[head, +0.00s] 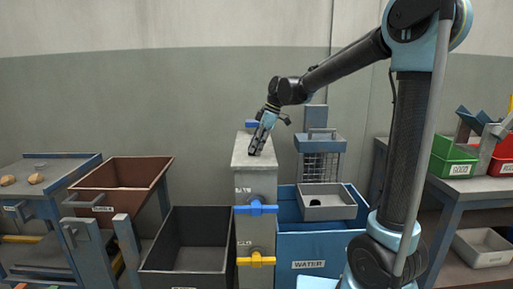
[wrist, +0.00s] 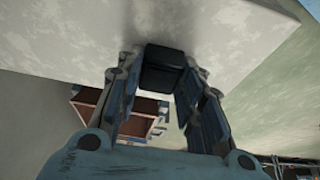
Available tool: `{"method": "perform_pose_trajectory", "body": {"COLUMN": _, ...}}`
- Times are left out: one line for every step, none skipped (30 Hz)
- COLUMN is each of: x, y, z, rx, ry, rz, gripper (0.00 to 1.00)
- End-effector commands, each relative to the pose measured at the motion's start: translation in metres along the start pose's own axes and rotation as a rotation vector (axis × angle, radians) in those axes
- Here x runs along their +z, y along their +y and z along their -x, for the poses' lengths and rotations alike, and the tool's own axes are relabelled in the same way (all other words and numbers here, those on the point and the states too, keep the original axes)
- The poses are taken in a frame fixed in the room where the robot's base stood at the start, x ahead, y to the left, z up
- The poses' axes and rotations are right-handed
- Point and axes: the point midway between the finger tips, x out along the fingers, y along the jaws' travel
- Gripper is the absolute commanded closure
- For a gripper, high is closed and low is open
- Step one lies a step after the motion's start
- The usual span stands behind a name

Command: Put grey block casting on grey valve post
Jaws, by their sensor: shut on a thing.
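The grey valve post (head: 242,190) stands upright mid-scene, with a pale flat top and blue and yellow valve handles on its front. My gripper (head: 257,148) points down over the post's top. In the wrist view my gripper (wrist: 165,92) has its fingers on either side of a dark block, the grey block casting (wrist: 163,68), and is shut on it. The pale post top (wrist: 110,30) fills the view behind the block, with a soft shadow around it. The block is at or just above this surface; I cannot tell whether it touches. In the head view the fingers mostly hide it.
A brown tilted bin (head: 125,185) and a dark open bin (head: 190,240) stand left of the post. A blue water tank (head: 315,246) with a wire basket (head: 320,165) and a grey tray (head: 326,203) is to the right. Workbenches flank both sides.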

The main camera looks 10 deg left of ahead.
Motion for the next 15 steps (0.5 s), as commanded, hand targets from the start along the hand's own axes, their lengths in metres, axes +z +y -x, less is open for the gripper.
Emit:
{"method": "perform_pose_trajectory", "body": {"x": 0.0, "y": 0.0001, "z": -0.0001, "rx": 0.0, "ry": 0.0, "rz": 0.0, "gripper": 0.93}}
{"method": "perform_pose_trajectory", "body": {"x": -0.0001, "y": 0.0001, "z": 0.0001, "rx": 0.0, "ry": 0.0, "rz": 0.0, "gripper": 0.93}}
{"method": "perform_pose_trajectory", "body": {"x": -0.0001, "y": 0.0001, "z": 0.0001, "rx": 0.0, "ry": 0.0, "rz": 0.0, "gripper": 0.93}}
{"method": "perform_pose_trajectory", "body": {"x": -0.0001, "y": 0.0001, "z": 0.0001, "rx": 0.0, "ry": 0.0, "rz": 0.0, "gripper": 0.93}}
{"method": "perform_pose_trajectory", "body": {"x": -0.0001, "y": 0.0001, "z": 0.0001, "rx": 0.0, "ry": 0.0, "rz": 0.0, "gripper": 0.93}}
{"method": "perform_pose_trajectory", "body": {"x": -0.0001, "y": 0.0001, "z": -0.0001, "rx": 0.0, "ry": 0.0, "rz": 0.0, "gripper": 0.93}}
{"method": "perform_pose_trajectory", "body": {"x": 0.0001, "y": 0.0001, "z": -0.0006, "rx": 0.0, "ry": 0.0, "rz": 0.0, "gripper": 0.93}}
{"method": "perform_pose_trajectory", "body": {"x": 0.0003, "y": 0.0001, "z": -0.0012, "rx": 0.0, "ry": 0.0, "rz": 0.0, "gripper": 0.93}}
{"method": "perform_pose_trajectory", "body": {"x": 0.0006, "y": 0.0001, "z": -0.0018, "rx": 0.0, "ry": 0.0, "rz": 0.0, "gripper": 0.63}}
{"method": "perform_pose_trajectory", "body": {"x": 0.0005, "y": 0.0001, "z": -0.0016, "rx": 0.0, "ry": 0.0, "rz": 0.0, "gripper": 0.56}}
{"method": "perform_pose_trajectory", "body": {"x": 0.0005, "y": 0.0001, "z": -0.0016, "rx": 0.0, "ry": 0.0, "rz": 0.0, "gripper": 0.5}}
{"method": "perform_pose_trajectory", "body": {"x": 0.0005, "y": 0.0001, "z": -0.0016, "rx": 0.0, "ry": 0.0, "rz": 0.0, "gripper": 0.45}}
{"method": "perform_pose_trajectory", "body": {"x": 0.0004, "y": 0.0001, "z": -0.0015, "rx": 0.0, "ry": 0.0, "rz": 0.0, "gripper": 0.45}}
{"method": "perform_pose_trajectory", "body": {"x": 0.0004, "y": 0.0001, "z": -0.0015, "rx": 0.0, "ry": 0.0, "rz": 0.0, "gripper": 0.45}}
{"method": "perform_pose_trajectory", "body": {"x": 0.0004, "y": 0.0001, "z": -0.0015, "rx": 0.0, "ry": 0.0, "rz": 0.0, "gripper": 0.45}}
